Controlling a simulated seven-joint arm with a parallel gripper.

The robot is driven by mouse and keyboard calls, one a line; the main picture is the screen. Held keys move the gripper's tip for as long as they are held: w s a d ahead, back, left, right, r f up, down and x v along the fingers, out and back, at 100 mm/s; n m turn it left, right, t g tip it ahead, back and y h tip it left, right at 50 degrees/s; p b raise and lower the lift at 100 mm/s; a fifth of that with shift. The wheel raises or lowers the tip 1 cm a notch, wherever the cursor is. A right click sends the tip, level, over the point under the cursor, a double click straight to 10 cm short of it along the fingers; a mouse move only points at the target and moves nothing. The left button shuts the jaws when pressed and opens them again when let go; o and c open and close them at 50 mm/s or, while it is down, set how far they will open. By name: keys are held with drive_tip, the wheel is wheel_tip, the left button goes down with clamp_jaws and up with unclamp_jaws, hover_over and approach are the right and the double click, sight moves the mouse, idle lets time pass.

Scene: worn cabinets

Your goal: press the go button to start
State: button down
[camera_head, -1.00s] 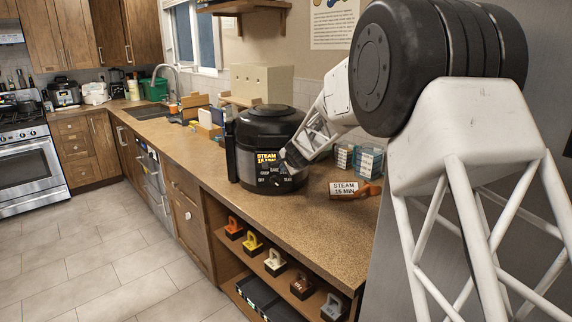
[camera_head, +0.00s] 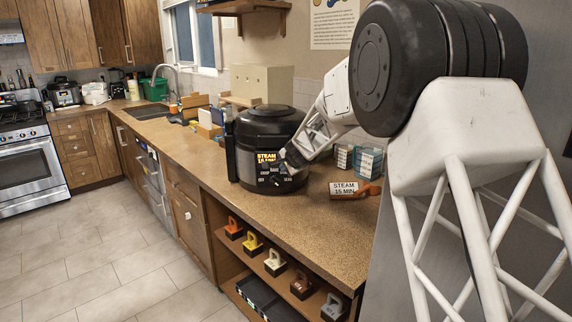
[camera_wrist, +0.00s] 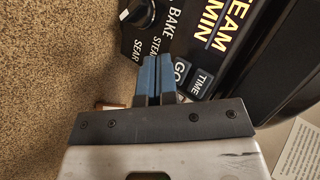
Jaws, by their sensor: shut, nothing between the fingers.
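A black cooker (camera_head: 272,123) stands on the counter, with a display (camera_head: 266,157) lit in yellow reading "STEAM 15 MIN". My gripper (camera_head: 285,157) is at the front of the cooker, over its control panel. In the wrist view its blue fingertips (camera_wrist: 159,60) are together and empty. The GO button (camera_wrist: 181,71) is just right of the fingertips, and its edge is partly covered by a finger. I cannot tell whether they touch. The TIME button (camera_wrist: 203,81) is beside GO. A dial (camera_wrist: 136,12) with the words BAKE, STEAM and SEAR is at the top.
A beige box (camera_head: 262,84) stands behind. Colored handled blocks (camera_head: 252,242) sit on the shelf below. The counter (camera_head: 300,217) in front is clear.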

drive_tip(key=shift+w, duration=0.85)
idle(1.4)
drive_tip(key=shift+s, duration=0.85)
idle(0.4)
drive_tip(key=shift+s+d, duration=0.2)
drive_tip(key=shift+s, duration=2.3)
